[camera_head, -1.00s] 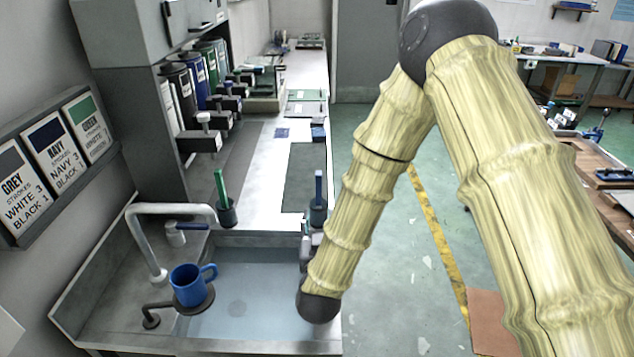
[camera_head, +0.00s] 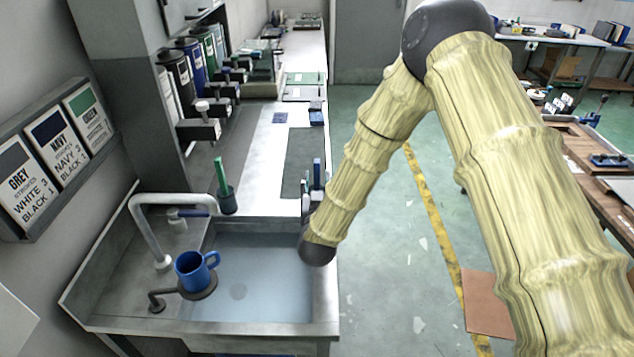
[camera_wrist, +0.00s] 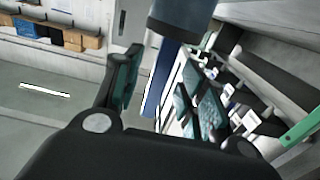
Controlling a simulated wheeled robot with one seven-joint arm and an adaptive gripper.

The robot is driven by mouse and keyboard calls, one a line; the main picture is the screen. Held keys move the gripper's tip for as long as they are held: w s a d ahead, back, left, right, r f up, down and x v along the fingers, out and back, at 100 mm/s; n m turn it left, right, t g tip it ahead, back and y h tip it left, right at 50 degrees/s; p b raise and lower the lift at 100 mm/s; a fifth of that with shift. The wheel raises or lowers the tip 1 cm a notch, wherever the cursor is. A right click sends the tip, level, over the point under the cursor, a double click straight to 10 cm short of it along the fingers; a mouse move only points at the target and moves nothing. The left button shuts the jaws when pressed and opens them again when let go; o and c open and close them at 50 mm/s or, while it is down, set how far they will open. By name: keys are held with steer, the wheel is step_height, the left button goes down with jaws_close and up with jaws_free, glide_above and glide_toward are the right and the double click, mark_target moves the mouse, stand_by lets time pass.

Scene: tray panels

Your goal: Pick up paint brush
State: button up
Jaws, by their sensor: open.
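A paint brush with a blue handle (camera_head: 317,172) stands upright at the right rear of the sink, beside my forearm. Its lower part is hidden in the head view. In the wrist view the blue handle (camera_wrist: 160,78) shows between the fingers of my gripper (camera_wrist: 158,72), below a dark cup (camera_wrist: 180,14). The fingers are apart; I cannot tell whether either touches the handle. My gripper is mostly hidden behind my arm in the head view. A second brush with a green handle (camera_head: 220,174) stands in a dark cup (camera_head: 227,201) behind the sink.
The sink (camera_head: 255,310) holds water, with a blue mug (camera_head: 193,270) on a round stand and a curved faucet (camera_head: 150,232) at left. Paint dispensers (camera_head: 200,128) line the wall side. Labelled colour cards (camera_head: 50,140) hang at left. Open floor lies to the right.

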steer(key=w, duration=0.2)
steer(key=shift+w+f, duration=0.25)
steer(key=shift+w, duration=0.05)
steer(key=shift+s+r, duration=0.15)
steer(key=shift+s, duration=0.05)
steer(key=shift+c, duration=0.6)
steer(key=shift+w, duration=0.1)
steer(key=c, duration=0.7)
jaws_close()
